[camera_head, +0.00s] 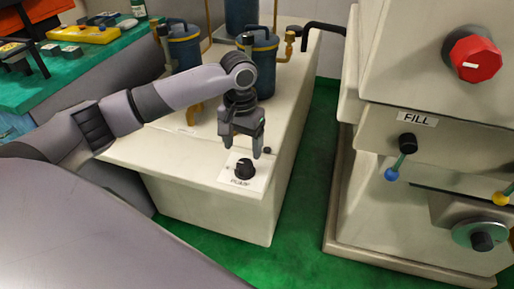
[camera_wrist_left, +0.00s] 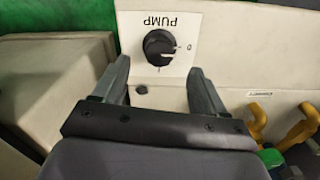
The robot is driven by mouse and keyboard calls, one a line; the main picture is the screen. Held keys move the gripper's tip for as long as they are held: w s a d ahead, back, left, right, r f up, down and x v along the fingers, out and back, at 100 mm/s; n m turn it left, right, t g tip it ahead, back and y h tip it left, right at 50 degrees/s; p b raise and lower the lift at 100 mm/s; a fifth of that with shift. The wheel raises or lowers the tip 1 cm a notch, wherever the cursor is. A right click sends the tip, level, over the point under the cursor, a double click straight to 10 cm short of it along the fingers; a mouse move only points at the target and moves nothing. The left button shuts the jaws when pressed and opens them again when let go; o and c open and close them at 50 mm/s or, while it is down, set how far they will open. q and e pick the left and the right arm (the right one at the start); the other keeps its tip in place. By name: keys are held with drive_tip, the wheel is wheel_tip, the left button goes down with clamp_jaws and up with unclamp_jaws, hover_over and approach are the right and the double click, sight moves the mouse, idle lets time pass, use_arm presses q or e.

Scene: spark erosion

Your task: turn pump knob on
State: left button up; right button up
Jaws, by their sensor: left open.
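The pump knob (camera_head: 244,168) is a round black knob on a white plate marked PUMP (camera_head: 237,183), on top of a cream cabinet. In the left wrist view the knob (camera_wrist_left: 159,47) shows upside-down lettering and a 0 mark beside it. My left gripper (camera_head: 242,150) points down above the cabinet, just behind the knob, with its fingers apart and nothing between them. In the left wrist view the left gripper (camera_wrist_left: 158,80) has its fingertips to either side, slightly below the knob in the picture. The knob is not gripped. My right gripper is not in view.
Blue canisters (camera_head: 184,48) with brass pipes stand at the back of the cabinet (camera_head: 215,205). A small black stud (camera_head: 267,150) is near the plate. A machine with a red knob (camera_head: 474,58) and a FILL lever (camera_head: 399,158) stands right, across a green floor gap.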

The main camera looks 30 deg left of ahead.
sight(245, 163)
use_arm(q)
drive_tip(key=shift+w+f, duration=0.1)
drive_tip(key=shift+w, duration=0.2)
drive_tip(key=shift+w+f, duration=0.1)
drive_tip(key=shift+f, duration=0.15)
drive_tip(key=f, duration=0.2)
drive_tip(key=f+b, duration=0.1)
drive_tip(key=f, duration=0.2)
drive_tip(key=shift+s, duration=0.2)
drive_tip(key=shift+f, duration=0.65)
drive_tip(key=c, duration=1.1)
